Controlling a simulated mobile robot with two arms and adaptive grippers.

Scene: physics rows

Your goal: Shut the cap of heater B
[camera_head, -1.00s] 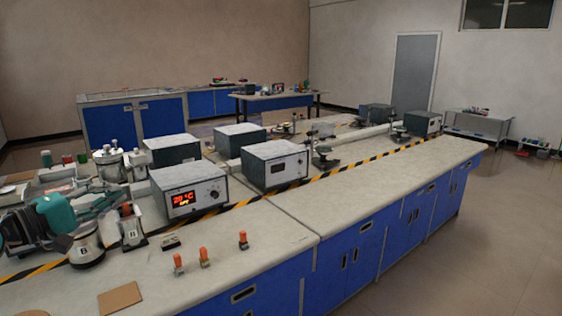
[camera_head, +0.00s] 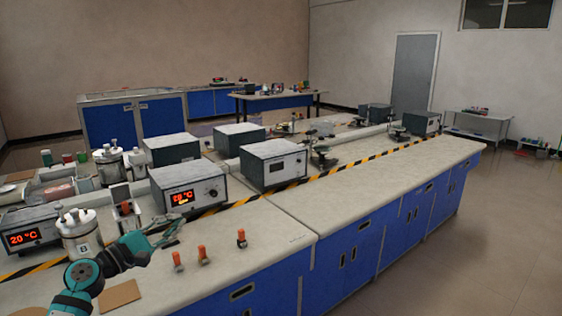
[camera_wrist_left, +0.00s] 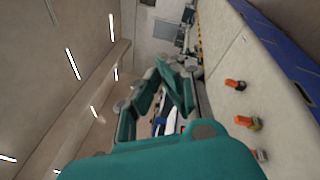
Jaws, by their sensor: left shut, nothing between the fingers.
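Heater B (camera_head: 82,240) is a silvery cylinder with a "B" label, standing at the left of the bench in the head view. Its cap (camera_head: 76,217), with small posts on it, appears to lie level on top; I cannot tell whether it is fully seated. My left gripper (camera_head: 174,229) is to the right of heater B, apart from it, above the bench. It is shut and empty. The left gripper also shows in the left wrist view (camera_wrist_left: 177,84). My right gripper is not in view.
A controller reading 20 °C (camera_head: 24,238) is left of heater B, and another lit controller (camera_head: 188,192) stands behind my gripper. Several orange-topped pieces (camera_head: 202,254) stand on the bench. A brown square (camera_head: 119,294) lies near the front edge. The bench front right is clear.

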